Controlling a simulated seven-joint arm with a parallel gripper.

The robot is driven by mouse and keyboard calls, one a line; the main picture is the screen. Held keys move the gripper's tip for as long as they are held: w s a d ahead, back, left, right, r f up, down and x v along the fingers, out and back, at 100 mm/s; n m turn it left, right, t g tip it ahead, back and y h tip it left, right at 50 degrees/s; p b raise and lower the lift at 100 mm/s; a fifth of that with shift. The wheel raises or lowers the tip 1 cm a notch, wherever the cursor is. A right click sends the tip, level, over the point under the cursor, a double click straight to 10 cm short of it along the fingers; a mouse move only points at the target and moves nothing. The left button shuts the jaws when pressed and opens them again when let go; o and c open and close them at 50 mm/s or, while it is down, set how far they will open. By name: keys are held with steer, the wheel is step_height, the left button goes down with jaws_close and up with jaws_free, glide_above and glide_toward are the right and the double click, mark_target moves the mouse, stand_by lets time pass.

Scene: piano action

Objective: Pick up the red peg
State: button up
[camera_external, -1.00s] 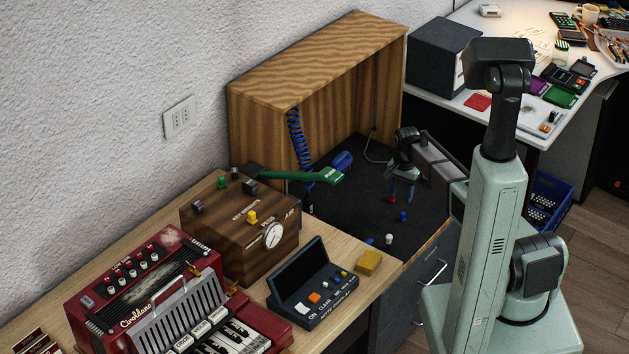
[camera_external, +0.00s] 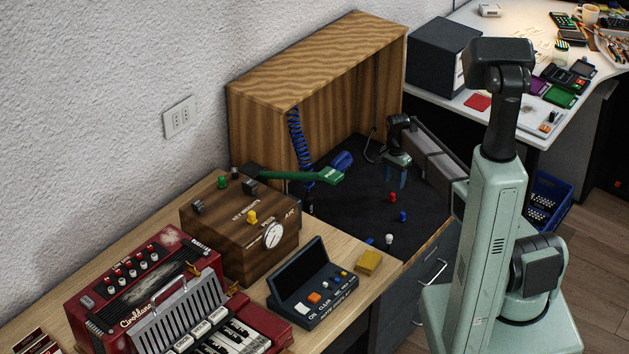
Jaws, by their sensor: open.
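The red peg (camera_external: 393,197) stands on the dark mat (camera_external: 350,215) inside the wooden cabinet area. A blue peg (camera_external: 403,216) is just to its lower right, and a white peg (camera_external: 388,239) is nearer the front edge. My gripper (camera_external: 396,180) is above and slightly behind the red peg in the picture, pointing down. Its fingers are apart and nothing shows between them. The gripper looks apart from the red peg, though the exact gap is hard to judge.
The wooden cabinet (camera_external: 310,75) walls the back and left. A green-handled tool (camera_external: 318,176), a blue coiled hose (camera_external: 299,140) and a brown box (camera_external: 240,225) with knobs are at left. A yellow block (camera_external: 368,262) lies near the front edge.

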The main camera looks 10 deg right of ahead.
mark_target(392, 193)
steer(key=shift+s+a+f, duration=0.1)
steer(key=shift+a+f, duration=0.05)
steer(key=shift+f, duration=2.7)
steer(key=shift+c, duration=0.2)
jaws_close()
